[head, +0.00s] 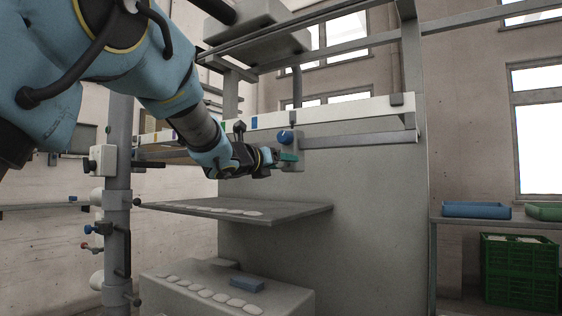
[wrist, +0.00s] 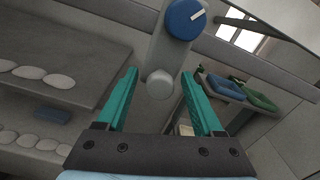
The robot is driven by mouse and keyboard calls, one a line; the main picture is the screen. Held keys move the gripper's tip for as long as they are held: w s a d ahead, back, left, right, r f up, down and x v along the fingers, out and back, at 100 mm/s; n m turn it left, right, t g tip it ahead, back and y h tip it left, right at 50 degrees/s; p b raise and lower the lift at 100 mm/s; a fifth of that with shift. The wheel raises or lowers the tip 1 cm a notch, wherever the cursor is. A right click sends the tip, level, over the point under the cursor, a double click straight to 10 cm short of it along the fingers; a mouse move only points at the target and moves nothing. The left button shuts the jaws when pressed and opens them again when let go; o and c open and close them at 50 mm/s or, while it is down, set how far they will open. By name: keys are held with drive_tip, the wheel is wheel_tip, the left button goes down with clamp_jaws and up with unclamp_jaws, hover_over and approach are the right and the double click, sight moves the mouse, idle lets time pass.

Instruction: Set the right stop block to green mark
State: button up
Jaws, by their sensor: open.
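The right stop block (head: 292,158) is a grey block with a blue knob (head: 286,137), hanging on the grey rail (head: 350,139). It stands right of the blue mark (head: 254,123) on the white scale strip (head: 340,111). The green mark (head: 197,127) is farther left along the strip, partly behind my arm. My gripper (head: 284,157) is at the block. In the wrist view my gripper (wrist: 160,76) is open, its teal fingers either side of the block's rounded lower end (wrist: 160,84). Contact cannot be told. The knob (wrist: 185,18) bears a white line.
A grey shelf (head: 290,209) with several white pieces lies below my gripper. Under it, a grey box (head: 180,275) bears more white pieces and a blue block (head: 246,284). A grey post (head: 117,220) with knobs stands left. Blue and green trays sit at right.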

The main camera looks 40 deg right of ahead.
drive_tip(key=shift+c, duration=0.2)
clamp_jaws()
idle(0.3)
idle(0.8)
